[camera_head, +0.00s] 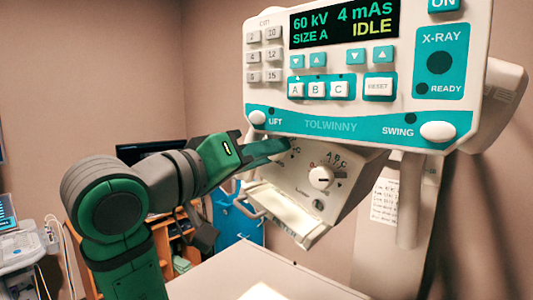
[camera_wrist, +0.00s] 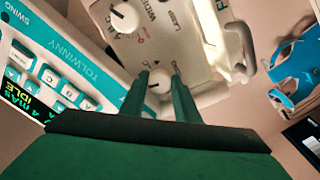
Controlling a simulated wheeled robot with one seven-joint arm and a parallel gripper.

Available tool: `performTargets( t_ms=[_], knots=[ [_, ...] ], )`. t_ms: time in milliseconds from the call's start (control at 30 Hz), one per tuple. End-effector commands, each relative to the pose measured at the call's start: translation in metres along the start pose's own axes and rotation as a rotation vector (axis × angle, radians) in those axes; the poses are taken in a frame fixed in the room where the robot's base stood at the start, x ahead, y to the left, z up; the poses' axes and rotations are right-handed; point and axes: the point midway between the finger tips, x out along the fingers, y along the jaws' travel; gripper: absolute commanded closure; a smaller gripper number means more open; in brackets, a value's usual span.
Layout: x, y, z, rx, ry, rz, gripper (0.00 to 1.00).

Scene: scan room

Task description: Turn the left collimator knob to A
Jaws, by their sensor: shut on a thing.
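The collimator box (camera_head: 348,205) hangs below the control panel. Its left knob (camera_wrist: 159,85) is a white dial between the two green fingertips in the wrist view. My gripper (camera_wrist: 160,80) is shut on this knob. In the head view my gripper (camera_head: 285,147) reaches the box's upper left and hides most of the left knob. Letter marks show just beside the fingertips, but which one the knob points to cannot be read. The right knob (camera_head: 321,177) is a white dial with letters above it, free of my gripper; it also shows in the wrist view (camera_wrist: 124,17).
The control panel (camera_head: 350,124) sits close above my gripper, its screen (camera_head: 343,25) reading 60 kV, 4 mAs, SIZE A, IDLE. A pale handle or rail (camera_head: 285,215) juts from the box's lower front. A white table (camera_head: 250,275) lies below.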

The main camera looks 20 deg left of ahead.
Motion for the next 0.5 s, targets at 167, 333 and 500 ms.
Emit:
performTargets(
  t_ms=[167, 333, 500],
  knots=[
    [-0.0003, -0.0007, -0.0011, -0.034, 0.005, -0.001, 0.94],
    [-0.0001, -0.0002, -0.0008, -0.032, 0.004, 0.000, 0.94],
    [0.0000, -0.0001, -0.0006, -0.031, 0.004, 0.000, 0.64]
  ],
)
